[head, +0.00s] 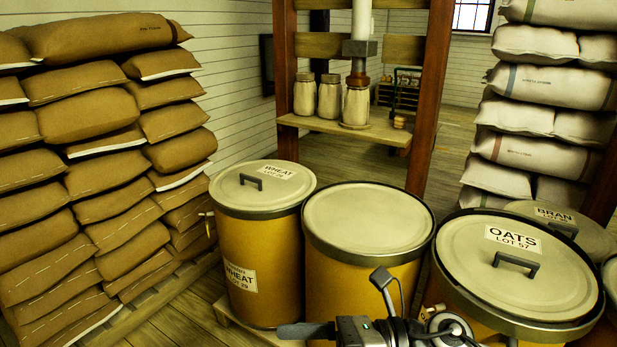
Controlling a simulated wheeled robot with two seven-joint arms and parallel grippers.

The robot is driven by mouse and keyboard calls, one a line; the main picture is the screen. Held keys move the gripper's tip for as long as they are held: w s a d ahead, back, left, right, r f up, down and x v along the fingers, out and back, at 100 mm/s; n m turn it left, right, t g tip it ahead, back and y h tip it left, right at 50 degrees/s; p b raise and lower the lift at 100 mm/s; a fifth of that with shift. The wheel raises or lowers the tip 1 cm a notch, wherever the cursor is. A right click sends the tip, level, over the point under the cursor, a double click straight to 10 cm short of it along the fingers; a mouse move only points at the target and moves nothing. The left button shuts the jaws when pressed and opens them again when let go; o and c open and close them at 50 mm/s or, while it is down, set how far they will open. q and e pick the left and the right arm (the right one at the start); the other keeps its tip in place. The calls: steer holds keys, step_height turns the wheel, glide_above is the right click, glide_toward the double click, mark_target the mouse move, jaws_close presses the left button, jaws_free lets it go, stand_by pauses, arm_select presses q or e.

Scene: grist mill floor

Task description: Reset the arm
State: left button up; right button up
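My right gripper (306,331) shows at the bottom edge, pointing left, in front of the middle drum. One dark finger is visible and the rest is cut off by the frame, so I cannot tell whether it is open or shut. Nothing is seen held in it. Dark arm links and cables show to its right, in front of the drums. My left gripper is not in view.
Close ahead stand a wheat drum (262,225), an unlabelled drum (367,222) and an oats drum (515,265), with a bran drum (575,225) behind. Brown sacks (90,115) are stacked left, white sacks (540,95) right. Jars (329,97) stand on a shelf (340,127).

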steer(key=w+d+m+t+h+p, duration=0.1)
steer(key=w+d+m+t+h, duration=0.2)
steer(key=m+t, duration=0.9)
steer(key=w+d+m+t+h+p, duration=0.1)
steer(key=d+m+t+h, duration=0.3)
steer(key=m, duration=1.3)
steer(key=s+d+f+m+g+h, duration=0.2)
steer(key=s+d+f+m+h, duration=0.1)
steer(key=f+m, duration=0.5)
steer(key=s+d+f+m+g+h, duration=0.3)
steer(key=s+d+f+m+h, duration=0.1)
steer(key=s+f+m, duration=0.3)
steer(key=shift+d+f+m, duration=0.5)
steer(key=shift+d+f, duration=0.2)
steer(key=shift+f, duration=0.15)
